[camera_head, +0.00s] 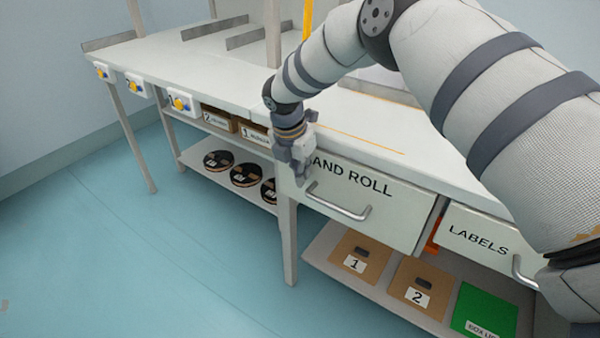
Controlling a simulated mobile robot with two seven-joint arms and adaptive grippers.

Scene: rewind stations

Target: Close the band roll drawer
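The band roll drawer (385,217) is a light grey front marked "BAND ROLL" under the worktop, with a metal bar handle (338,205). Its front seems to stand slightly forward of the labels drawer beside it; I cannot tell how far it is open. My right gripper (302,172) points down at the upper left corner of this front, left of the handle, and covers the first letter of the label. I cannot tell whether it touches the front, and its fingers are too small to read. My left gripper is out of view.
The labels drawer (477,240) is at the right. A lower shelf holds numbered brown boxes (360,256) and a green box (484,312). Black rolls (246,175) lie on the left shelf. A table leg (288,235) stands below the gripper. The floor at left is clear.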

